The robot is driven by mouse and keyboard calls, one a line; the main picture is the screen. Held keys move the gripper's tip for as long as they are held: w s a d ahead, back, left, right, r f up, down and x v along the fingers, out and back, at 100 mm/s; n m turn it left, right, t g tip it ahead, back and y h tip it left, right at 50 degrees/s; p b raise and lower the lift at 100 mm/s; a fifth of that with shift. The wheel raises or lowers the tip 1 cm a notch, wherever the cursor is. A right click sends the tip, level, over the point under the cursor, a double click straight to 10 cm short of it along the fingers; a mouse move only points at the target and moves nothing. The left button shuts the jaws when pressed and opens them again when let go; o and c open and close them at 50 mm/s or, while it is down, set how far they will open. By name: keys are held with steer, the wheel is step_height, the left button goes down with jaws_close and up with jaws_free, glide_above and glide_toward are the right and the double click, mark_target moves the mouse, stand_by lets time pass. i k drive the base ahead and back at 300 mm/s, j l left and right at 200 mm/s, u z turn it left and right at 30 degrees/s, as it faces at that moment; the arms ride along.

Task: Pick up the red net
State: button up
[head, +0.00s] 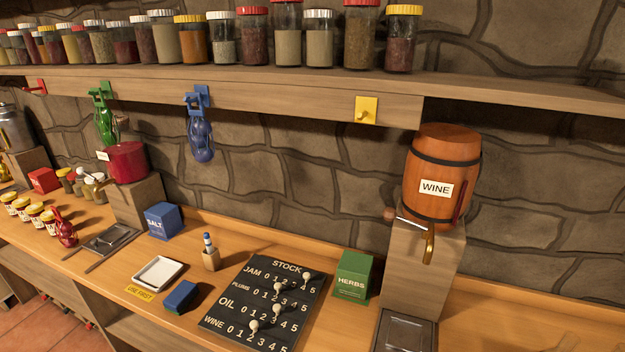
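A small red net (66,231) sits on the wooden counter at the left, just right of several yellow-lidded jars (32,211). It looks bunched and upright, with a narrow top; small details are hard to make out. A green net (106,123) hangs from a green hook under the shelf, and a blue net (201,140) hangs from a blue hook. A red hook (36,88) on the shelf edge at far left is empty. My gripper is not in view.
Right of the red net lie a dark tray (109,239) and a salt box (163,221). A red pot (127,162) stands on a block behind. The stock board (264,304), herbs box (353,274) and wine barrel (440,175) are farther right. A yellow hook (366,110) is empty.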

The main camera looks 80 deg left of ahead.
mark_target(65, 232)
steer(key=u, duration=3.7)
steer(key=i+l+u, duration=0.25)
steer(key=l+u, duration=0.25)
steer(key=l, duration=0.1)
